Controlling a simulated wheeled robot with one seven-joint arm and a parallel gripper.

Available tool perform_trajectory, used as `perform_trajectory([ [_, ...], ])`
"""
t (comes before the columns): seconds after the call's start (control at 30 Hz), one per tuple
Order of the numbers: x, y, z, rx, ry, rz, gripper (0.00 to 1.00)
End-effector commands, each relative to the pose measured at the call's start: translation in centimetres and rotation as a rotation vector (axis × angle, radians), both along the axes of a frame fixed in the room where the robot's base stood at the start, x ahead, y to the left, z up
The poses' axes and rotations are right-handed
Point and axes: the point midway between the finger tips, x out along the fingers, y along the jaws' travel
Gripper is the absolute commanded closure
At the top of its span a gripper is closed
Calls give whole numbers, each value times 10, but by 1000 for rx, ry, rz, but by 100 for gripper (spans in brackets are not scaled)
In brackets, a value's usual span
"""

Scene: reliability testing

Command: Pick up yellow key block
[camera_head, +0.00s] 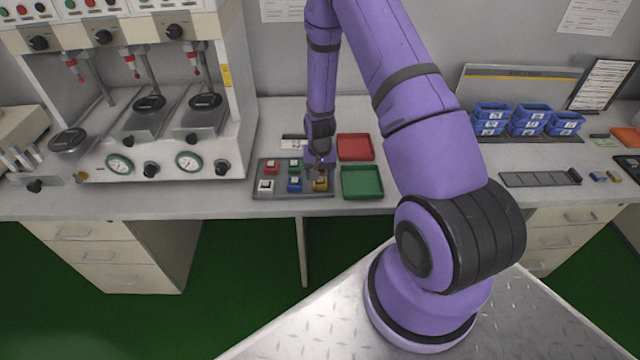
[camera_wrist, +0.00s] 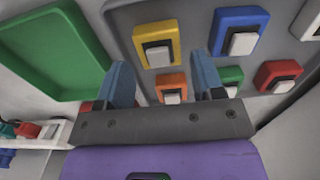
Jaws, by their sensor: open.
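The yellow key block (camera_head: 320,184) has a pale grey key on top. It sits at the front right of a dark grey tray (camera_head: 280,178) on the bench. In the wrist view the yellow block (camera_wrist: 144,38) lies just beyond my fingertips, roughly between their lines. My gripper (camera_head: 318,168) is open and empty, pointing down over the tray's right side. In the wrist view my gripper's (camera_wrist: 161,62) two blue-grey fingers stand apart, with an orange key block (camera_wrist: 171,82) showing between them. The fingers' height above the blocks is hard to tell.
Blue (camera_wrist: 222,28), green (camera_wrist: 230,74) and red (camera_wrist: 268,76) key blocks sit close by, with a white one (camera_head: 265,186). A green tray (camera_head: 362,183) and red tray (camera_head: 355,147) stand at the right. A gauge machine (camera_head: 215,165) stands left; blue bins (camera_head: 525,117) stand far right.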

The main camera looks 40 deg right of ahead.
Motion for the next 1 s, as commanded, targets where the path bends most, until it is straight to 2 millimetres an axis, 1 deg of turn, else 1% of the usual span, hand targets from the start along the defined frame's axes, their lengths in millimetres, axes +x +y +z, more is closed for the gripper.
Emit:
perform_trajectory([
  [0.03,-2,0,-8,1,3,0,38],
  [0.1,-2,0,-17,0,2,1,38],
  [0.2,-2,0,-27,0,2,1,38],
  [0.33,-1,0,-32,0,0,1,38],
  [0.53,-1,0,-32,0,0,0,38],
  [0.57,-1,0,-32,0,0,0,43],
  [0.6,-1,0,-32,0,0,0,52],
  [0.67,-1,0,-32,0,0,0,66],
  [0.7,-1,0,-32,0,0,0,75],
  [0.73,-1,0,-32,0,0,0,76],
  [1.0,-1,0,-31,0,0,0,76],
])
